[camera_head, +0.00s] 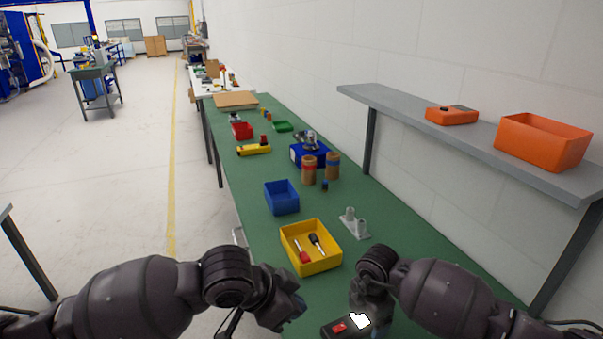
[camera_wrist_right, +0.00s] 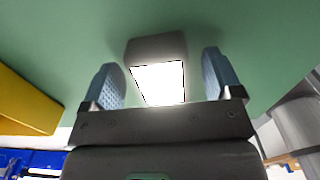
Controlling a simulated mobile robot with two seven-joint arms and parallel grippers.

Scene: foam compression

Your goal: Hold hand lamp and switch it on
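The hand lamp (camera_head: 340,328) is a dark body with a red patch and a bright white panel, lying on the green table at the bottom of the head view. In the right wrist view the lamp (camera_wrist_right: 155,48) sits ahead of and between the fingers, its white panel facing the camera. My right gripper (camera_wrist_right: 163,82) is open, its two blue fingers apart with a gap visible at the right side of the lamp. In the head view my right gripper (camera_head: 370,300) is over the lamp's right end. My left gripper (camera_head: 287,308) is left of the lamp; its fingers are unclear.
A yellow bin (camera_head: 322,267) with screwdrivers stands just beyond the grippers, with a grey two-post fixture (camera_head: 355,224) to its right. A blue bin (camera_head: 282,205) is farther back. A grey shelf (camera_head: 400,103) with orange containers runs along the right wall.

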